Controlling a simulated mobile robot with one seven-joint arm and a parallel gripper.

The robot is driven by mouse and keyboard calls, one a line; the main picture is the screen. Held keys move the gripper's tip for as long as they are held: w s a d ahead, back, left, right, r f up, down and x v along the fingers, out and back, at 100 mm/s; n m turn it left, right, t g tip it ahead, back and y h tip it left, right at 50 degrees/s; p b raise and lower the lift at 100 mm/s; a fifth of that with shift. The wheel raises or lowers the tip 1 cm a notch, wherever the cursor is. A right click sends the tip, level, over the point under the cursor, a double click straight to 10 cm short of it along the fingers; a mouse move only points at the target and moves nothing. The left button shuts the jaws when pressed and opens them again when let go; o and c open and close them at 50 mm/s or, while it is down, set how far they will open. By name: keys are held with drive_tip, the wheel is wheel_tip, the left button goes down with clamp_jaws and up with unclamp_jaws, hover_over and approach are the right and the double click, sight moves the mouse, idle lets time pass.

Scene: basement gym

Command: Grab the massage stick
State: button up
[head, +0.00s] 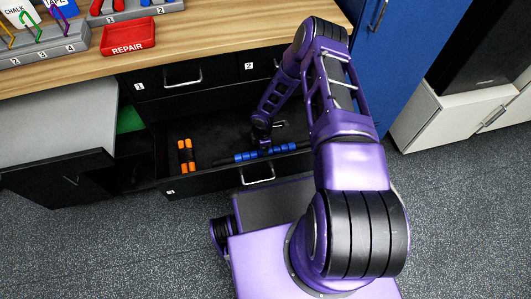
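The massage stick (248,155) has blue segments along a black rod. It lies in the open lower drawer (213,180), along the drawer's front side. My arm reaches down into the drawer from the right. My gripper (265,146) is at the middle of the stick, over or against its blue segments. The fingers are too small and dark to tell whether they are open or shut, or whether they touch the stick.
Orange and black objects (186,155) lie at the left in the same drawer. Shut drawers are above, under a wooden worktop (215,45) with a red REPAIR tray (128,37). A grey door-like panel (55,125) stands at left, a blue cabinet (400,50) at right.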

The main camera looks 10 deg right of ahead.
drive_tip(key=shift+f, duration=0.45)
clamp_jaws()
